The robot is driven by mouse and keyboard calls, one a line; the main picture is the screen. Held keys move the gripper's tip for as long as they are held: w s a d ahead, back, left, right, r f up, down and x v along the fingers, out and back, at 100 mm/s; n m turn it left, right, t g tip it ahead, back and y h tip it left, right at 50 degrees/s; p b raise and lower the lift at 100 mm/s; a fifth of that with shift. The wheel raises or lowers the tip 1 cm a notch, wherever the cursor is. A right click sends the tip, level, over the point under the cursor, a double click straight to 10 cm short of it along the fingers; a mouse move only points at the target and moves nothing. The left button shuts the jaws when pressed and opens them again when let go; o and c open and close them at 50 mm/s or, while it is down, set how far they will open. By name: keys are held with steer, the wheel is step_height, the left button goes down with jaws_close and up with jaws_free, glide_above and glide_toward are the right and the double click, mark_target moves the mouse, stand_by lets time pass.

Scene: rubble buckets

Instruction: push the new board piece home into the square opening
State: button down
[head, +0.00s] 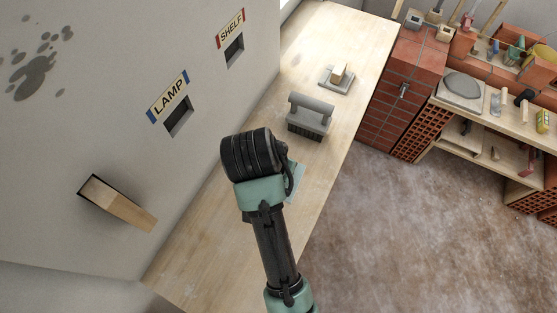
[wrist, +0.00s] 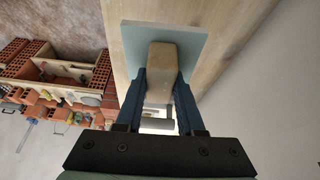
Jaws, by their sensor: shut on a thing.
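My gripper (wrist: 160,78) is shut on the tan handle (wrist: 163,58) of a pale blue-green square board piece (wrist: 136,40) in the wrist view. The board lies beyond the fingertips, over the pale wooden bench top. In the head view my arm hides the fingers, and only a sliver of the board piece (head: 296,182) shows beside it. The wall at left has a dark square opening (head: 179,122) under the LAMP sign (head: 168,96). Another dark opening (head: 234,50) is under the SHELF sign (head: 230,30). My gripper is right of both, apart from the wall.
A wooden beam (head: 125,204) sticks out of the wall at lower left. On the bench (head: 222,230) stand a grey brush-like tool (head: 310,120) and a grey plate with a wooden block (head: 338,76). Brick shelving with tools (head: 480,100) is at right. The near bench is clear.

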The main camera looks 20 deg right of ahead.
stand_by(0.4)
step_height(320, 180, up, 6)
steer(key=p, duration=0.7)
steer(key=shift+r, duration=0.1)
stand_by(0.6)
